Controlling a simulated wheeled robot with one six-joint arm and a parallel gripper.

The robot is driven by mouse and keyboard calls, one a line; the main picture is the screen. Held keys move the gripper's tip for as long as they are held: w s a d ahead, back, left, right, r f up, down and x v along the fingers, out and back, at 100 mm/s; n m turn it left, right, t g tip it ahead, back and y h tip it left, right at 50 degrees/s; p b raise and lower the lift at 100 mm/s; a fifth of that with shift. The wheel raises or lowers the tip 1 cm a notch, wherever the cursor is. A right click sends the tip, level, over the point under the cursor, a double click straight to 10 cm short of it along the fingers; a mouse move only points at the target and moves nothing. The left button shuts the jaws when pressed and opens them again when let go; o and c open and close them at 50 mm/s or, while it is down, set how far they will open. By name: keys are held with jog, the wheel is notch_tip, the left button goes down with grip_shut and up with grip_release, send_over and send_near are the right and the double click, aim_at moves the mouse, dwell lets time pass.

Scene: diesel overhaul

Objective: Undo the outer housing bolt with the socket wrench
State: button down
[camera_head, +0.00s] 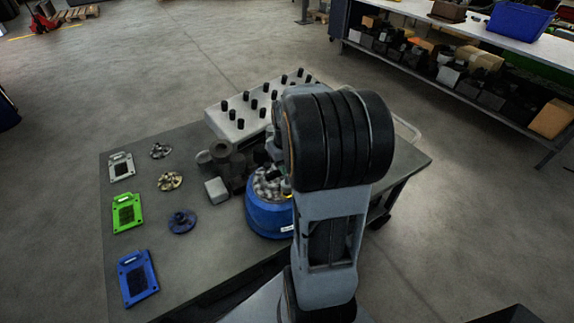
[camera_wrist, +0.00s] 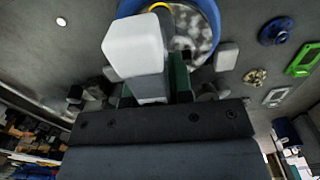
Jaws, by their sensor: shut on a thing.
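A blue round housing (camera_head: 268,216) with a mottled grey top stands near the table's front edge, partly hidden by my arm. It also shows at the top of the wrist view (camera_wrist: 212,22). My gripper (camera_wrist: 152,88) is hidden behind my arm in the head view. In the wrist view it is shut on a pale grey, block-ended tool, apparently the socket wrench (camera_wrist: 136,46), which extends over the housing. A bit of yellow shows just beyond the tool. The outer housing bolt cannot be made out, and the tool hides whether its far end touches anything.
Grey cylinders (camera_head: 221,150) and a pale block (camera_head: 216,190) stand close left of the housing. A pale rack (camera_head: 226,128) with several black pegs is behind. Green (camera_head: 127,212) and blue (camera_head: 138,277) plates and a blue disc (camera_head: 182,221) lie left.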

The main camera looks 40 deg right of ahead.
jog(key=m, duration=1.2)
jog(key=shift+m, duration=0.4)
jog(key=m, duration=1)
jog(key=shift+m+p, duration=0.3)
jog(key=shift+f, duration=0.1)
